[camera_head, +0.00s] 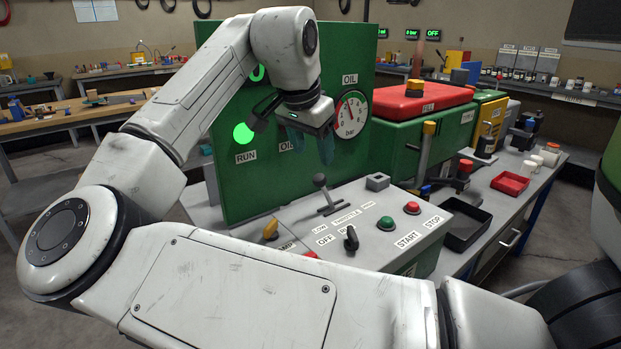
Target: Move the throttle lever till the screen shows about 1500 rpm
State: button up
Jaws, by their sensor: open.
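The throttle lever (319,181), a grey stem with a dark round knob, stands in a slot on the grey control console. Its label reads LOW, THROTTLE, HIGH. My gripper (311,146) is open and empty, pointing down above the lever, apart from it, in front of the green panel (384,150). No rpm reading is visible; my arm covers part of the panel. A round green light (243,133) marked RUN is lit, and a second green light (257,73) is partly hidden by my arm.
On the console are a black OFF/RUN switch (351,239), a green button (388,223), a red button (412,208), a yellow knob (270,229) and a grey block (377,182). An oil gauge (350,114) is right of my gripper. A black tray (466,226) lies farther right.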

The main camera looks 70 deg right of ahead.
aim_at(319, 176)
jog(key=b+x, duration=0.1)
jog(key=x, duration=0.9)
jog(key=shift+d+f, duration=0.1)
jog(key=shift+f, duration=0.1)
grip_shut()
dwell(0.4)
